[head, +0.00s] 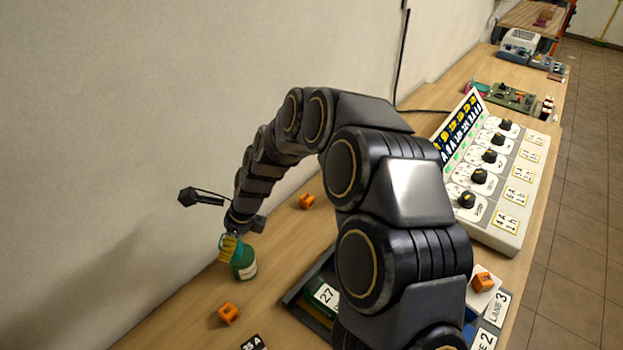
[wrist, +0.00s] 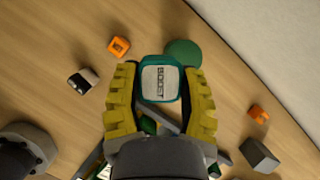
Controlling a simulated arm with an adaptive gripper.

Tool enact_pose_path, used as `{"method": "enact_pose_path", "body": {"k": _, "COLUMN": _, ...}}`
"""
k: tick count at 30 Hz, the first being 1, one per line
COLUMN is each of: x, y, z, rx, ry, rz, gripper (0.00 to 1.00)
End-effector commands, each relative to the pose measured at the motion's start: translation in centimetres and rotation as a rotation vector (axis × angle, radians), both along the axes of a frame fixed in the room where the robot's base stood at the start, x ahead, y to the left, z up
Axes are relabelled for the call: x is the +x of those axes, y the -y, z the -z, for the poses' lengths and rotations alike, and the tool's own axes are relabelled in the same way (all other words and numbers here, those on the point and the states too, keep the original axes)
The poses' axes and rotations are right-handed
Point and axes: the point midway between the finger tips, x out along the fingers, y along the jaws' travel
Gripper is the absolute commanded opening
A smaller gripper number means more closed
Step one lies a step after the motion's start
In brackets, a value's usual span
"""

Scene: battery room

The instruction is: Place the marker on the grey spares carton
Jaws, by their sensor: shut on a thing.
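My gripper (wrist: 160,88), with yellow ribbed fingers, is shut on a teal piece (wrist: 160,80) with a white, lettered face, which I take as the marker. In the head view my gripper (head: 231,249) is at the left, near the wall. A green round pot (head: 246,264) with a pale label stands just beside and below it; its green top (wrist: 183,53) shows past the held piece. Whether the two touch, I cannot tell. A dark grey block (wrist: 260,154) shows at the lower right of the wrist view; I cannot tell whether it is the grey spares carton.
Orange blocks (head: 228,313) (head: 306,201) lie on the wooden bench. A white dial panel (head: 510,185) stands at the right. A dark tray (head: 293,297) with a "27" label is partly behind my arm. The wall runs along the left. Bench around the pot is mostly clear.

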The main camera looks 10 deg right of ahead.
Motion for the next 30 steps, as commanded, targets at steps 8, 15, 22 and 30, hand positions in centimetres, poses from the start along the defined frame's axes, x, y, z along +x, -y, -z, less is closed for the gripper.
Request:
{"method": "enact_pose_path", "body": {"k": 8, "x": 8.2, "y": 13.0, "z": -3.2, "rx": -0.002, "ry": 0.006, "rz": 0.524, "gripper": 0.09}}
{"method": "enact_pose_path", "body": {"k": 15, "x": 11.0, "y": 23.1, "z": -5.4, "rx": 0.006, "ry": 0.008, "rz": 0.885, "gripper": 0.09}}
{"method": "enact_pose_path", "body": {"k": 22, "x": 11.6, "y": 27.7, "z": -6.5, "rx": 0.013, "ry": 0.015, "rz": 1.044, "gripper": 0.09}}
{"method": "enact_pose_path", "body": {"k": 30, "x": 14.5, "y": 28.4, "z": -5.0, "rx": 0.011, "ry": 0.010, "rz": 1.059, "gripper": 0.09}}
